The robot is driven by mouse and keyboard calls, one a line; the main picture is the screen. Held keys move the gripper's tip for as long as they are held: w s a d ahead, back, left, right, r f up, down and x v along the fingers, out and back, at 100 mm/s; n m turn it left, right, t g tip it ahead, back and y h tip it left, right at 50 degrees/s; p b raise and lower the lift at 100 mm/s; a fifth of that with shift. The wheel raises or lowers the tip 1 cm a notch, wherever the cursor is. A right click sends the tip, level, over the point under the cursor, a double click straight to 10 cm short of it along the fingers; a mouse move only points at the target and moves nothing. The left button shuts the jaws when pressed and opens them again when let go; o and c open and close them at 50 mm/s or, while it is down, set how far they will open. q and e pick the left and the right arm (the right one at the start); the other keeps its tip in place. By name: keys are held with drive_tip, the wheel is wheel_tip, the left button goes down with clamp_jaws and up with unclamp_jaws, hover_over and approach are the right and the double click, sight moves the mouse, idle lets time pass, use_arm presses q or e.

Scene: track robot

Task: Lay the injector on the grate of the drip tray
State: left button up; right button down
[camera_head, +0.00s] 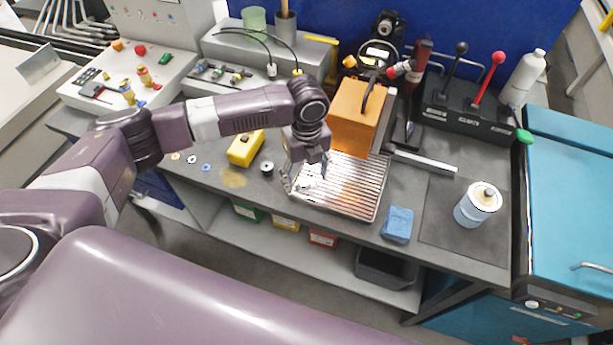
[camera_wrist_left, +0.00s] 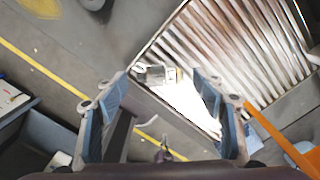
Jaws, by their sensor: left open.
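The drip tray (camera_head: 352,207) stands on the bench with its ribbed metal grate (camera_head: 350,180) on top. The grate also fills the upper right of the left wrist view (camera_wrist_left: 237,50). My left gripper (camera_head: 297,184) is over the tray's near left corner, pointing down. In the left wrist view its two fingers (camera_wrist_left: 160,86) are spread apart. A small metallic piece (camera_wrist_left: 155,74), which looks like the injector, lies at the corner of the grate between and beyond the fingertips. Strong glare hides part of its outline. My right gripper is not in view.
An orange block (camera_head: 354,115) stands behind the grate. A yellow box (camera_head: 245,148) and a small black ring (camera_head: 267,168) are to the left. The bench's front edge is close to the tray.

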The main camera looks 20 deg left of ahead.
sight(307, 181)
use_arm(q)
wheel_tip(307, 181, up, 12)
drive_tip(key=b, duration=0.3)
idle(0.3)
